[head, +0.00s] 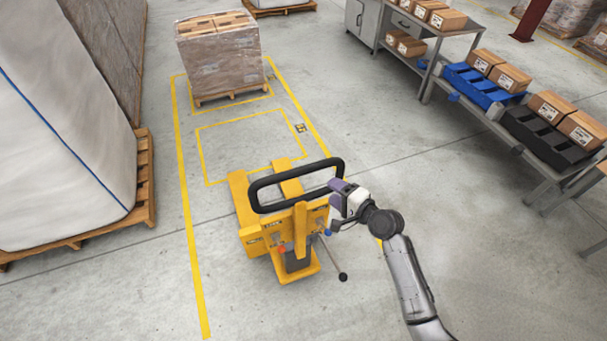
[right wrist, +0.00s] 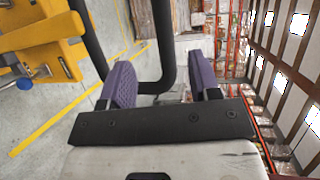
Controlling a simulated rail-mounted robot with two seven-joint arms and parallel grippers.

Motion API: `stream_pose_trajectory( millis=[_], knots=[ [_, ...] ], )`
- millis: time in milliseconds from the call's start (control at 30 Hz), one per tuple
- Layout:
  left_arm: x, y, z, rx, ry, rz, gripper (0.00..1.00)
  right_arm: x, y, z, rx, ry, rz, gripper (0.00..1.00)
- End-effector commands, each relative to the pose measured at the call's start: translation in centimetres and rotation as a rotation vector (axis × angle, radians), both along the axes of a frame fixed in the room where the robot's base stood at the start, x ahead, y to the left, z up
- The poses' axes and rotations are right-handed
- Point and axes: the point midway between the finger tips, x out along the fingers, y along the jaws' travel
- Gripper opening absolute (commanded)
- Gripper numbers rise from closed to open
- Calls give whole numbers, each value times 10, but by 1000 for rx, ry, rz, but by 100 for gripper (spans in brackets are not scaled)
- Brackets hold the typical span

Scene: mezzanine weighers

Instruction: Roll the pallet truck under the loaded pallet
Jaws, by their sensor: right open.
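The yellow pallet truck (head: 290,228) stands in the lower middle of the head view, its forks (head: 241,190) pointing away from me. Its black loop handle (head: 268,181) rises at the near end. The loaded pallet (head: 220,58), boxes in clear wrap on a wooden base, stands beyond the forks with bare floor between. My right gripper (head: 342,194) is at the right end of the handle. In the right wrist view its purple fingers (right wrist: 162,78) are open, with the handle (right wrist: 166,42) showing in the gap between them. My left gripper is out of view.
Yellow floor lines (head: 187,180) border the lane and mark a rectangle ahead of the forks. A large white sack load (head: 60,130) on a pallet stands at left. A bench (head: 545,170) with blue and black trays and cartons runs along the right. The lane floor is clear.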

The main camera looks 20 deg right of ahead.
Motion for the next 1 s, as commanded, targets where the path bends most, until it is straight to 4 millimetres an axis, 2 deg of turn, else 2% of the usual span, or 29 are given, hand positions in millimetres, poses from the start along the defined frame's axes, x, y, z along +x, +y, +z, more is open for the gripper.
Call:
stream_pose_trajectory(
  millis=[600, 800, 1000],
  knots=[
    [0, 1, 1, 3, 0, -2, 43, 94, 37, -16, 21, -3, -7, 57],
    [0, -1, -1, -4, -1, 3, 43, 113, 45, -20, 19, -4, -7, 57],
    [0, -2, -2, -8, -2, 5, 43, 123, 49, -22, 17, -3, -8, 57]
  ],
)
